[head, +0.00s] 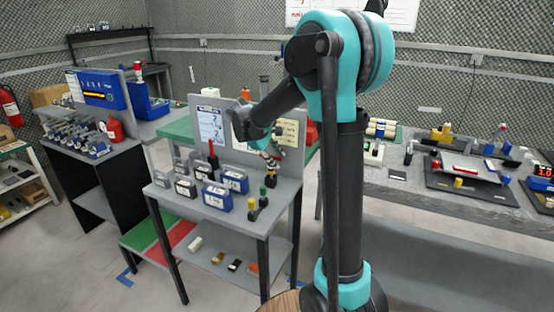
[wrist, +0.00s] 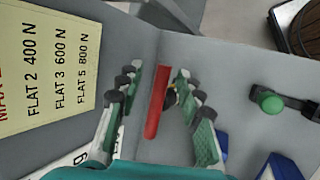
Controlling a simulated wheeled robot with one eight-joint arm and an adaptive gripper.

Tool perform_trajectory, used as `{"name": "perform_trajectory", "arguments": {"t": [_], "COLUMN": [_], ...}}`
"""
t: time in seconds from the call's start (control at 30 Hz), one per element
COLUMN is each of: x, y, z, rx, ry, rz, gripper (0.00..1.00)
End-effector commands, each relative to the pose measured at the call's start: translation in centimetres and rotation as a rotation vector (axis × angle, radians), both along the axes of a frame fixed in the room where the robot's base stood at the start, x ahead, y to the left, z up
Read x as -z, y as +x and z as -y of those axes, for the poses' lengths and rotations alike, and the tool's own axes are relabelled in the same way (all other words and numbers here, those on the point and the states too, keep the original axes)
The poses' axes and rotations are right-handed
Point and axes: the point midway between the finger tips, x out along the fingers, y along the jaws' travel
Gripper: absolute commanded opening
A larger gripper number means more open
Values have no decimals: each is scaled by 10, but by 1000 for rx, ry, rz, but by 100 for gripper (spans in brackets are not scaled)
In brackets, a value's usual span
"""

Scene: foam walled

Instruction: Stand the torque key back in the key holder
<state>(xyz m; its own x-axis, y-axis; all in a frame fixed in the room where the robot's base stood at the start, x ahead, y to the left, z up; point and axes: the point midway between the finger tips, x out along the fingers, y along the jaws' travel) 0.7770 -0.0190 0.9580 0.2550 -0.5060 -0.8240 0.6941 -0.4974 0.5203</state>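A red rod, which looks like the torque key's handle (wrist: 157,102), lies between the finger pads in the wrist view, with a small yellow and black part beside it. My gripper (wrist: 160,90) is around it with its fingers apart, and gaps show beside the rod. I cannot tell whether either pad touches it. In the head view my gripper (head: 270,156) is over the back right of the small grey bench (head: 222,206), by the upright panel. I cannot single out the key holder for sure; the rod's far end is partly hidden.
A green knob on a black base (wrist: 269,102) stands near my gripper. Blue boxes (head: 217,196) and an upright red-topped piece (head: 212,152) stand on the bench. A yellow force sign (wrist: 45,65) is on the panel close to the fingers. The bench's front edge is mostly clear.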

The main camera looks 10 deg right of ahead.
Motion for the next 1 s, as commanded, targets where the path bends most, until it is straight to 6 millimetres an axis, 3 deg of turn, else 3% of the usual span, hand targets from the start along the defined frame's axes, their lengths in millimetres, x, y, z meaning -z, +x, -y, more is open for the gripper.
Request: {"name": "perform_trajectory", "arguments": {"t": [0.5,0.7,1.0], "x": [-77,-92,-94], "y": [-24,-28,-29], "z": [-48,-57,-58], "rx": [-2,-1,0], "ry": [-1,0,0], "rz": [-2,-1,0], "gripper": [36,36,36]}}
